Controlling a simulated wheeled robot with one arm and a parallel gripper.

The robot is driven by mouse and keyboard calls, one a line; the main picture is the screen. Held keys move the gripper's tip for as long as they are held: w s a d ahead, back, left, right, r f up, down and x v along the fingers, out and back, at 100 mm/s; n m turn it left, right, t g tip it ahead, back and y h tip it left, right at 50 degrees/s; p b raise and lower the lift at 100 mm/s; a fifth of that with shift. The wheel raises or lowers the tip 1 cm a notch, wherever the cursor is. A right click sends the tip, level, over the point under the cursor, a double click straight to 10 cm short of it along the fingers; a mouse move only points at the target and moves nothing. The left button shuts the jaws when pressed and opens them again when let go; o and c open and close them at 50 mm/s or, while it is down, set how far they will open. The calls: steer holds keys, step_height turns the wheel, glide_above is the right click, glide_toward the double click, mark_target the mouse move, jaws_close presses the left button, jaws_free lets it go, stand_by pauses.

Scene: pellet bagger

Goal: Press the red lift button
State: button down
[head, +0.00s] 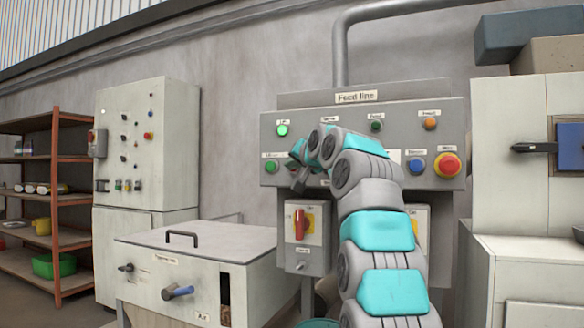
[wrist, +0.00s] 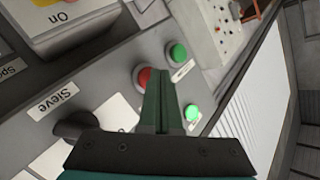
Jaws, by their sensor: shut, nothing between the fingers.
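The red button (wrist: 146,76) shows in the wrist view, on the grey control panel (head: 450,113). It sits between a green button (wrist: 178,53) and a black knob, and its label is not readable. My gripper (wrist: 160,73) is shut and empty, its fingertips overlapping the right edge of the red button in the picture. I cannot tell whether they touch it. In the head view my gripper (head: 299,183) is in front of the panel's left part and the red button is hidden behind my arm. The green button (head: 271,166) shows just left of it.
A lit green lamp (head: 282,130) is above the green button. A red-handled switch (head: 301,224) is below the panel. A red emergency button (head: 447,164) and a blue button (head: 416,165) are at the panel's right. A white chest (head: 190,240) stands at the lower left.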

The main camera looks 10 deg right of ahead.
steer(key=shift+w+d, duration=0.1)
steer(key=shift+w, duration=0.05)
stand_by(0.5)
steer(key=shift+s+a+b, duration=0.3)
steer(key=shift+s+a, duration=0.15)
steer(key=shift+s, duration=0.15)
steer(key=s+a+b, duration=0.2)
steer(key=s+a, duration=0.1)
steer(key=s, duration=0.2)
steer(key=shift+a, duration=0.25)
stand_by(0.4)
